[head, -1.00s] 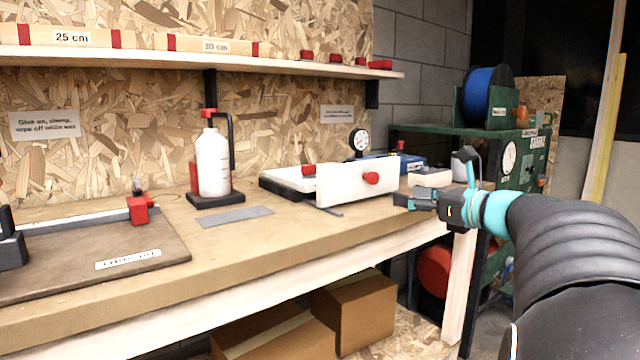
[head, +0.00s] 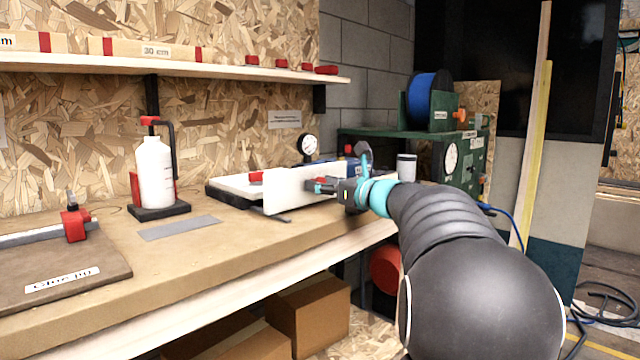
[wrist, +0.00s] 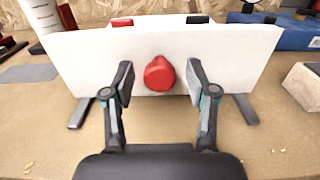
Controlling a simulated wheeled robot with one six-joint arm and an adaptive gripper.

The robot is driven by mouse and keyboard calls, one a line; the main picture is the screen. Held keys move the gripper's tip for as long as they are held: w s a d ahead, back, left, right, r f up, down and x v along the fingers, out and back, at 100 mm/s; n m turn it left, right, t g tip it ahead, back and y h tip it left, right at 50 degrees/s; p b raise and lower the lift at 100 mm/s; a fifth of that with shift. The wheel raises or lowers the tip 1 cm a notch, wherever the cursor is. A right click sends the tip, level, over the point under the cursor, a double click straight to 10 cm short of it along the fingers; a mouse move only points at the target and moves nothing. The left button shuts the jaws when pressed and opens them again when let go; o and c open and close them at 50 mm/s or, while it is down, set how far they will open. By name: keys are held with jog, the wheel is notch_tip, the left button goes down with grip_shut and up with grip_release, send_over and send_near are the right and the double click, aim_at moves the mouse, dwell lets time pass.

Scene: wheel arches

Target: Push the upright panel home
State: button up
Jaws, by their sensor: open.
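The upright white panel (head: 283,190) stands on the workbench in front of a low white-topped unit with black edges (head: 232,188). In the wrist view the panel (wrist: 95,60) spans most of the width, with a red knob (wrist: 159,74) at its middle. My gripper (wrist: 163,82) is open, with one finger on each side of the knob. I cannot tell whether the fingers touch the knob or panel. Two grey strips (wrist: 80,112) stick out under the panel.
A white glue bottle (head: 155,170) stands on a black base to the left, with a grey plate (head: 180,228) before it. A pale block (wrist: 303,88) and a blue case (wrist: 285,36) lie right of the panel. Bench space in front is clear.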

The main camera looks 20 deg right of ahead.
jog(key=shift+w+a, duration=0.15)
jog(key=shift+w, duration=0.3)
grip_shut()
jog(key=shift+p+x, duration=0.7)
jog(key=shift+x, duration=1.55)
grip_release()
jog(key=shift+w+a, duration=0.1)
jog(key=v, duration=1.2)
